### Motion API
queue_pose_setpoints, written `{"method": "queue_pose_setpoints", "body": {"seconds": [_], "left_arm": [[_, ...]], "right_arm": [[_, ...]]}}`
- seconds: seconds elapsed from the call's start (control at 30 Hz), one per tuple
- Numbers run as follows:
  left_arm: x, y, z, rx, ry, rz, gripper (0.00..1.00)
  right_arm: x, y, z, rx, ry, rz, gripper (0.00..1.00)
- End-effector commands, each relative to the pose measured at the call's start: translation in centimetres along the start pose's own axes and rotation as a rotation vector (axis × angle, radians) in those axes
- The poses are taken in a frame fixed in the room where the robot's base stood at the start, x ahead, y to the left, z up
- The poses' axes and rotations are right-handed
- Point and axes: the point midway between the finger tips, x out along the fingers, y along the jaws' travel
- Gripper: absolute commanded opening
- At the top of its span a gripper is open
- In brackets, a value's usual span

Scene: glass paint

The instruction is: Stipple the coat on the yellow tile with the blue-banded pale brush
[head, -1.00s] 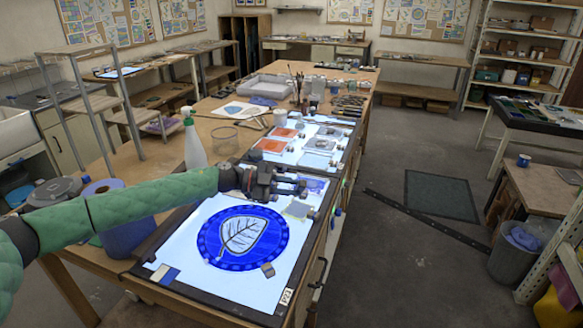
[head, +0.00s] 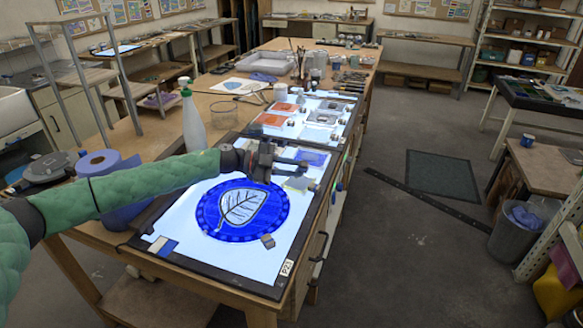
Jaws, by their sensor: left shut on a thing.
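A pale yellow tile (head: 299,184) lies on the lit panel (head: 188,217), near its right edge. My left gripper (head: 300,172) is over the panel's far right part, just above and beside the yellow tile, and partly covers that area. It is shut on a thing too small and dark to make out. I cannot pick out the blue band or pale handle of the brush, nor tell whether anything touches the tile. My right gripper is not in view.
A round blue glass piece with a leaf (head: 242,208) lies on the panel below my left gripper. A blue tile (head: 312,158) lies just beyond it. A spray bottle (head: 193,120) and a blue roll (head: 108,163) stand to the left. A second lit panel with orange and grey tiles is further back.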

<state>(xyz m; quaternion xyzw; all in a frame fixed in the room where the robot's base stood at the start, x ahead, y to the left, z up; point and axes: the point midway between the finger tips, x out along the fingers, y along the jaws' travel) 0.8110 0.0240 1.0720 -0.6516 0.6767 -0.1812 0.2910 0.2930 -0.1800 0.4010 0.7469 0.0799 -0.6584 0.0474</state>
Motion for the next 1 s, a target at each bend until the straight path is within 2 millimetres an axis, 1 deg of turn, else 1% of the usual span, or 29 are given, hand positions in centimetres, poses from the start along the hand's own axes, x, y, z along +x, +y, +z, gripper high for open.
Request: {"method": "queue_pose_setpoints", "body": {"seconds": [0.57, 0.73, 1.0], "left_arm": [[0.02, 0.02, 0.03, 0.000, 0.000, 0.000, 0.00], [0.06, 0.16, 0.19, -0.001, 0.000, 0.000, 0.00], [0.07, 0.23, 0.30, 0.000, 0.000, 0.000, 0.00]], "right_arm": [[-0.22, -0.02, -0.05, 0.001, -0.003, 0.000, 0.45], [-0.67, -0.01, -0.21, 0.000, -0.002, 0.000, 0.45], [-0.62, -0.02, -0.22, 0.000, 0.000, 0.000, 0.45]]}}
